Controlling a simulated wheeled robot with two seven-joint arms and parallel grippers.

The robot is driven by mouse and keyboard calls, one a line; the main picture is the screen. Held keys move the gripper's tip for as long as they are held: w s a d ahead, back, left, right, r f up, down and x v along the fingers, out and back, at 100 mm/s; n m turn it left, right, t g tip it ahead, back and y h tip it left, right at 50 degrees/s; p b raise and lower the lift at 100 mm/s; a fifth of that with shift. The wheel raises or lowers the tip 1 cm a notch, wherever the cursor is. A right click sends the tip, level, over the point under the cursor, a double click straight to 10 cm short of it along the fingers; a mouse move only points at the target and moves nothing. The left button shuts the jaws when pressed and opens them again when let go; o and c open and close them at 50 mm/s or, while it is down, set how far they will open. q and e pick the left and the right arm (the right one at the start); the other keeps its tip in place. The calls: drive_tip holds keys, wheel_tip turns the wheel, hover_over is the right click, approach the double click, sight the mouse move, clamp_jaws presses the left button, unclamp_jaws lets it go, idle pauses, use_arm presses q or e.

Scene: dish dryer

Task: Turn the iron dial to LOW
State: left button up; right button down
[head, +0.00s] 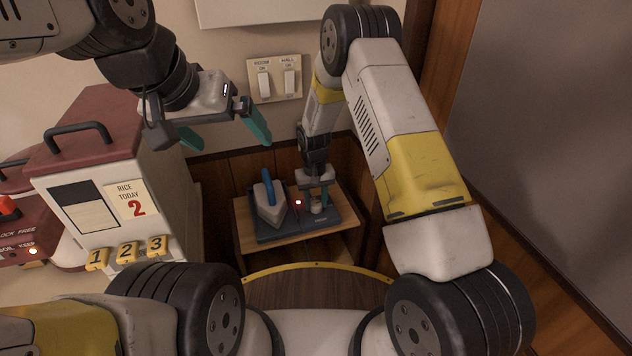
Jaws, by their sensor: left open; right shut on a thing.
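The iron (271,212), pale grey with a blue handle, stands on a dark blue-grey base (284,234) on a small wooden stand in the head view. A red light (298,202) glows on the base beside the iron. A small pale dial (316,207) is on the base to the right of the light. My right gripper (319,204) reaches down from above and is shut on the dial; its fingers partly hide it. Its marks and setting are too small to read. My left gripper (226,134) is open and empty, in the air above and left of the iron.
A white rice box (172,190) with a dark red lid and numbered yellow keys stands at the left. Two wall switches (276,82) are behind my grippers. The wooden stand (247,232) sits low against wood panelling. A grey panel (560,130) fills the right.

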sight(315, 203)
drive_tip(key=shift+m, duration=0.6)
drive_tip(key=c, duration=0.9)
unclamp_jaws()
drive_tip(key=shift+a+r, duration=0.1)
drive_tip(key=shift+r, duration=3.8)
